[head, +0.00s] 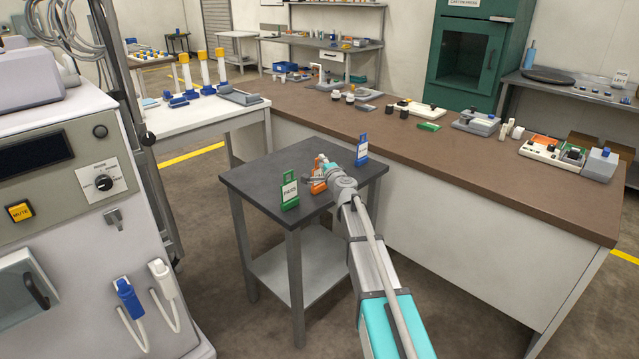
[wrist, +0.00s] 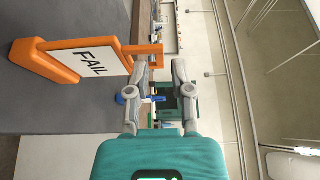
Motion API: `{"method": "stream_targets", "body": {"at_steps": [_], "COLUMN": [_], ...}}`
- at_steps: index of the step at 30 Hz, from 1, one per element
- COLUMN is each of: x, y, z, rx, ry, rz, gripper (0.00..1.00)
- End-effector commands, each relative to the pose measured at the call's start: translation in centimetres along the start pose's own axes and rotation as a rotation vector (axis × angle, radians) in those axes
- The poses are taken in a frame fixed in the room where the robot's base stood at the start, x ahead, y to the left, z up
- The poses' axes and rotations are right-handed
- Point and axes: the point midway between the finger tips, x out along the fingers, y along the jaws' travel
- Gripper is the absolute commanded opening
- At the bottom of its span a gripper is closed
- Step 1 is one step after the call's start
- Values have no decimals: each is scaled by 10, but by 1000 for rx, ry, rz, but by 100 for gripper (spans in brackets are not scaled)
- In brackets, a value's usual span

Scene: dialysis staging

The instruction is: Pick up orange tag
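The orange tag (head: 318,187) stands on the small dark table (head: 248,179), between a green tag (head: 289,190) and a blue tag (head: 362,150). My gripper (head: 322,172) is beside it and hides part of it in the head view. In the wrist view the orange tag (wrist: 62,68) is at the upper left, its white face reading "FAIL". My gripper (wrist: 158,68) is open there, its two grey fingers apart. The tag's narrow orange top frame reaches across the left fingertip toward the gap. Contact cannot be told.
A long brown-topped counter (head: 450,150) stands close behind and right of the small table, holding several devices. A white machine (head: 60,200) with hanging connectors is at the left. Open floor (head: 215,230) shows between the machine and the small table.

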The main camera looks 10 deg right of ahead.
Motion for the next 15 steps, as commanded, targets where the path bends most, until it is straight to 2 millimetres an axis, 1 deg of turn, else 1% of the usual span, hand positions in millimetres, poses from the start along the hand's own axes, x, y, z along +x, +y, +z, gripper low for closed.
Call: {"method": "stream_targets", "body": {"at_steps": [1,6,9,15], "x": [10,28,33,34], "y": [0,0,0,0], "z": [-1,-1,-1,-1], "rx": [0,0,0,0], "ry": [0,0,0,0], "rz": [0,0,0,0], "gripper": [29,29,29,29]}}
